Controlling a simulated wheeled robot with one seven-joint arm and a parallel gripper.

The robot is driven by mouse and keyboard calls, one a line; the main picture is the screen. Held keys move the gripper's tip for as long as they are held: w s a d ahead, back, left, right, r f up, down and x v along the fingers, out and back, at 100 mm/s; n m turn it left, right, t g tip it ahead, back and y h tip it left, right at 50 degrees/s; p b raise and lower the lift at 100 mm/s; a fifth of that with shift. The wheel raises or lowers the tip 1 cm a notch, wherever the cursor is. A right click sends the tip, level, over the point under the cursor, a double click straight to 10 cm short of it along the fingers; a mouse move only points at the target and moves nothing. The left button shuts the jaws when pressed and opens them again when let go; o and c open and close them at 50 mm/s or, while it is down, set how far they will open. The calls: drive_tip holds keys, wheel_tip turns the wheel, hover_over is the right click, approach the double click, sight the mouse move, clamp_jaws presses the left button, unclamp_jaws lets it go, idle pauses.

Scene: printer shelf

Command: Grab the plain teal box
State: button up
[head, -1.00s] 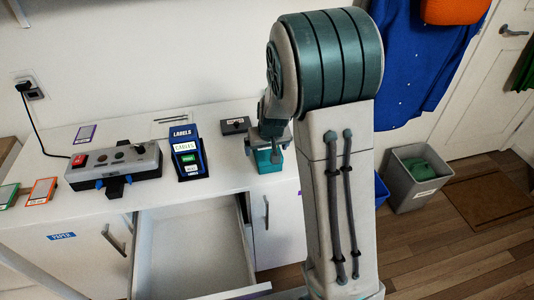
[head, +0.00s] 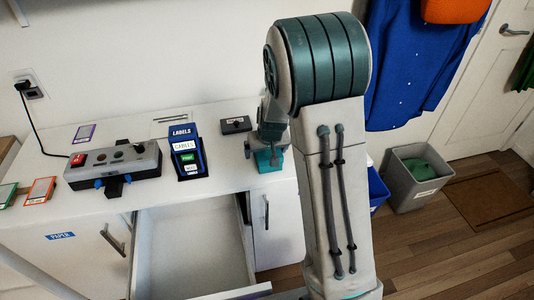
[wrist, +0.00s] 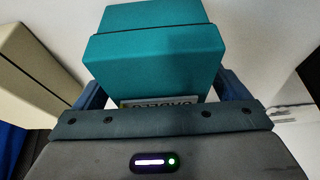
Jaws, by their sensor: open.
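A teal box (wrist: 155,58) with a lid fills the upper middle of the wrist view. A white label with dark lettering (wrist: 155,102) shows at its near lower edge, partly hidden by my gripper. My gripper (wrist: 164,88) is open, with one blue finger at each side of the box's near part; I cannot tell whether they touch it. In the head view, my gripper (head: 267,150) is low over the right part of the white counter, and teal of the box (head: 269,162) shows beneath it. The arm hides part of that spot.
On the counter (head: 225,172), a blue labels box (head: 185,150), a grey button console (head: 112,163) and a small dark box (head: 235,125) stand left of my gripper. An open drawer (head: 190,245) juts out below. A beige box (wrist: 38,75) is left in the wrist view.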

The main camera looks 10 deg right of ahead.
drive_tip(key=shift+c, duration=0.3)
drive_tip(key=c, duration=1)
drive_tip(key=shift+r, duration=0.1)
